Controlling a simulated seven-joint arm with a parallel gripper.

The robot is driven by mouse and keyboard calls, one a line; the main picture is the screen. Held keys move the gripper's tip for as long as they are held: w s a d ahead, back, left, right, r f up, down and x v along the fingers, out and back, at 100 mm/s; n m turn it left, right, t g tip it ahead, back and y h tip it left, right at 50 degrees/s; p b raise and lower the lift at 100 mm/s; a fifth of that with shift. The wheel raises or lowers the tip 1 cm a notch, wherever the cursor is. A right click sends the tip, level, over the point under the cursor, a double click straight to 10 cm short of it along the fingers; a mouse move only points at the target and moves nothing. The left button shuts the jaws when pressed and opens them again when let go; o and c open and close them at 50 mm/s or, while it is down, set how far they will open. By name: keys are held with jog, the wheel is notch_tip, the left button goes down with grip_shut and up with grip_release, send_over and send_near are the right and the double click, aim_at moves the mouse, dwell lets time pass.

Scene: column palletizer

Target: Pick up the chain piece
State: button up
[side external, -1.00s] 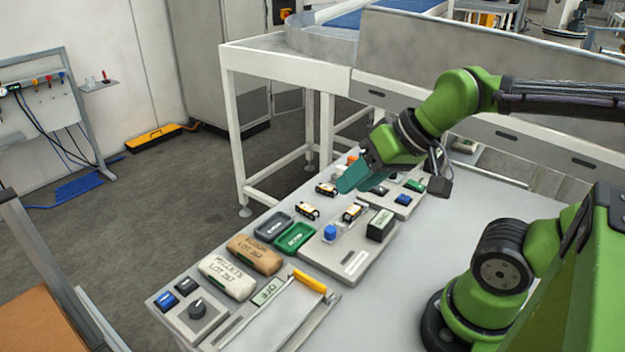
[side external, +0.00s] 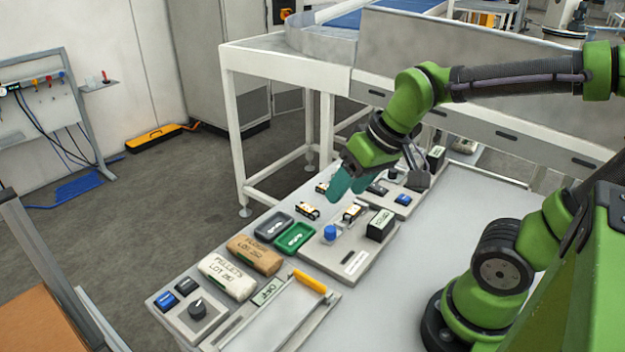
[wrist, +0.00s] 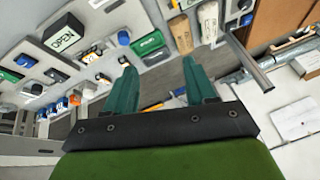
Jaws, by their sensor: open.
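My gripper (side external: 350,191) is open, with two teal fingers apart and pointing down over the far part of the work table. Its fingers also show in the wrist view (wrist: 158,66), with nothing held between them. Several small black, white and orange pieces lie around it. One piece (side external: 307,211) lies left of the fingers, one (side external: 352,213) is on a grey panel just below them, and another (side external: 321,187) is partly hidden behind them. I cannot tell which is the chain piece. The wrist view shows similar pieces (wrist: 90,57) left of the fingers.
A dark tray (side external: 273,227) and a green tray (side external: 284,245) sit left of the grey panel (side external: 330,262). A blue knob (side external: 330,232) and a black box (side external: 380,225) stand on the panel. Pouches (side external: 228,277) lie nearer the front. The table's right side (side external: 450,215) is clear.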

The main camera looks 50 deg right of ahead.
jog(key=w+d+f+n+g+h, duration=0.3)
jog(key=w+d+f+n+g, duration=0.15)
jog(key=n, duration=0.45)
jog(key=n+h, duration=0.3)
jog(key=n, duration=0.9)
send_near(354, 209)
jog(key=x, duration=0.3)
jog(key=shift+w+a+g, duration=0.15)
jog(key=shift+g, duration=0.1)
jog(key=x, duration=0.5)
jog(key=shift+d+f, duration=0.2)
jog(key=shift+f, duration=0.05)
grip_shut()
